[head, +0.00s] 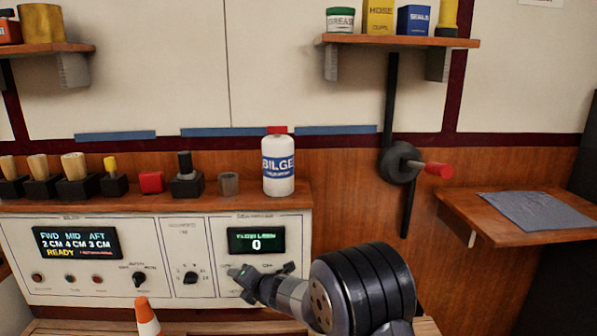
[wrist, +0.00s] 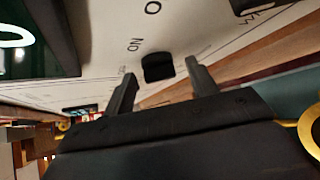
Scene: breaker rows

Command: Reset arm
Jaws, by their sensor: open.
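My gripper (head: 262,272) is in front of the right panel section in the head view, just below the small display reading 0 (head: 256,240). In the wrist view its two dark fingers (wrist: 160,80) are apart, with nothing held. A small black knob or switch (wrist: 157,67) shows on the white panel between the fingertips, next to the letters "ON". Whether the fingers touch it I cannot tell. In the head view my gripper covers that spot. My arm reaches in from the lower right.
The cream control panel (head: 160,230) has a left display (head: 77,242) and dark knobs. A shelf above it holds a BILGE bottle (head: 278,165) and several small parts. An orange cone (head: 147,318) stands in front.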

